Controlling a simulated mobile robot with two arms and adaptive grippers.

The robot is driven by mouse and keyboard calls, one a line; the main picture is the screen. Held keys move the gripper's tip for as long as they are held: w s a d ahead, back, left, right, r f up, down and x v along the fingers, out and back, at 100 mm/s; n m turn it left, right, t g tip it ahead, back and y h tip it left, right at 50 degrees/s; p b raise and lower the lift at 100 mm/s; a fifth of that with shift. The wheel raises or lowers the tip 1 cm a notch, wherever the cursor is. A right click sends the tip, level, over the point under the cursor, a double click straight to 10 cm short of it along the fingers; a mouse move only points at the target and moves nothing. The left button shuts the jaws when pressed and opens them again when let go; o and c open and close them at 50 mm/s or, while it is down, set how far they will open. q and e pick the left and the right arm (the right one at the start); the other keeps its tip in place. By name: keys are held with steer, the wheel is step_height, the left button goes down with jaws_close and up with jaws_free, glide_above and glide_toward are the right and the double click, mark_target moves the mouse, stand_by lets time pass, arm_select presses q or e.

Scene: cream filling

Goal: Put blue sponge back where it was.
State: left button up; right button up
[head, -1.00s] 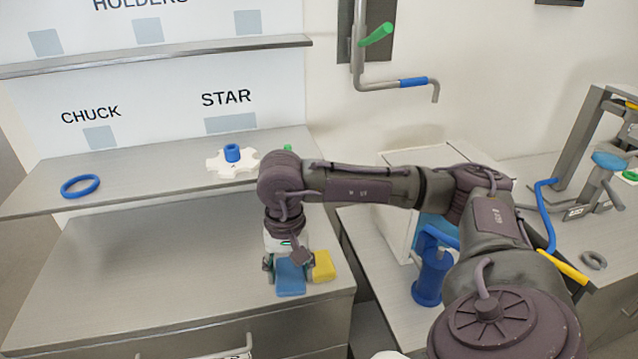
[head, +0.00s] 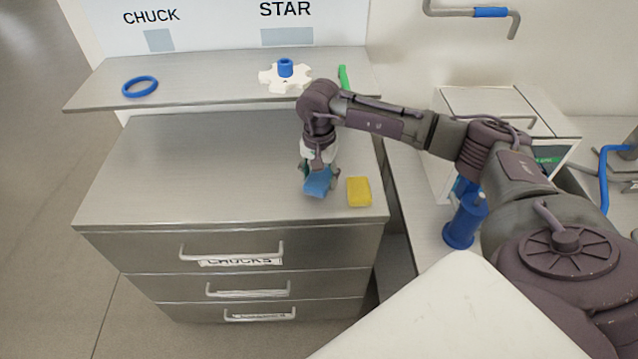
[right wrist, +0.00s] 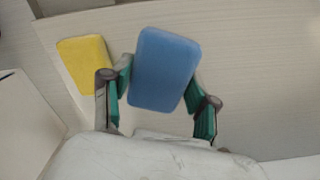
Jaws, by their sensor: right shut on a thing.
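The blue sponge (head: 318,181) is between the fingers of my right gripper (head: 319,176), over the front right part of the metal drawer cabinet's top (head: 200,165). In the right wrist view the blue sponge (right wrist: 165,70) sits between the green-padded fingers of the right gripper (right wrist: 160,95), which is shut on it. In the head view the sponge looks tilted; I cannot tell its exact height above the top. The yellow sponge (head: 359,191) lies just right of it on the cabinet top, apart from it. My left gripper is not in view.
A shelf (head: 210,80) behind holds a blue ring (head: 140,86), a white star part (head: 284,75) and a green item (head: 343,77). A blue cylinder device (head: 463,222) stands on the right-hand counter. The cabinet top's left and middle are clear.

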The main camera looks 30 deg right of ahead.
mark_target(319, 188)
step_height(319, 188, down, 4)
steer(key=shift+w+r+p, duration=0.1)
steer(key=shift+p, duration=0.65)
steer(key=shift+f, duration=0.25)
steer(key=shift+f+b, duration=0.15)
steer(key=shift+b, duration=0.15)
steer(key=o, duration=1.1)
steer(key=shift+r, duration=0.2)
